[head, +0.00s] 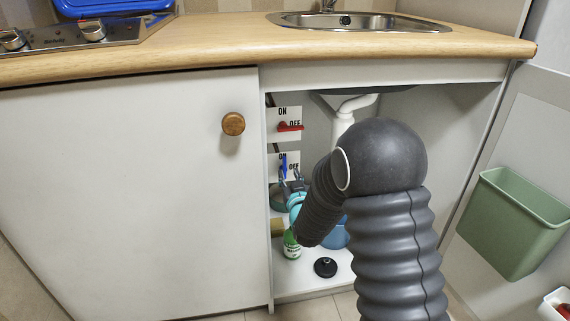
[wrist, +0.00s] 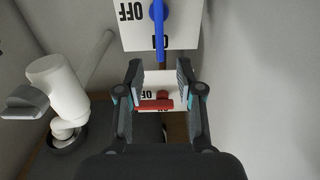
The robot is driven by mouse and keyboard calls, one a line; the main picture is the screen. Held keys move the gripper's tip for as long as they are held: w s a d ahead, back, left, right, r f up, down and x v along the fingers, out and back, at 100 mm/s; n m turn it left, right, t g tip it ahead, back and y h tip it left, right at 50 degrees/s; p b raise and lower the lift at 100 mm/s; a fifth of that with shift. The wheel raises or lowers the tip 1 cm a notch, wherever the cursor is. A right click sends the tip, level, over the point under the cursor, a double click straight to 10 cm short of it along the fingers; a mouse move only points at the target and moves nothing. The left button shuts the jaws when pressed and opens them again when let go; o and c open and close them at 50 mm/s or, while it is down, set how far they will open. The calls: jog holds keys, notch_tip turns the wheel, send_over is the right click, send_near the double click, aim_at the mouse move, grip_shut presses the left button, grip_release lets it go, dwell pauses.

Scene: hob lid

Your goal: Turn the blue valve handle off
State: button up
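The blue valve handle (head: 284,165) is upright on the lower white plate (head: 274,173) inside the cabinet, pointing at ON, with OFF to its right. In the wrist view, where the labels are upside down, the blue handle (wrist: 158,20) lies along the picture's vertical towards ON. My gripper (wrist: 160,72) is open and empty, its two fingers well apart. The blue handle is beyond the fingertips at the top of the wrist view, not between them. In the head view my gripper (head: 291,179) is close by the lower plate; whether it touches is unclear.
A red handle (head: 290,127) on the upper plate lies sideways at OFF; it also shows in the wrist view (wrist: 155,104). A white drain pipe (head: 343,121) hangs right of the plates. A green-labelled bottle (head: 291,246) and black round object (head: 325,267) stand below.

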aim_at(285, 164)
jog(key=x, duration=0.7)
jog(key=shift+w+a+f, duration=0.1)
jog(key=shift+w, duration=0.2)
grip_shut()
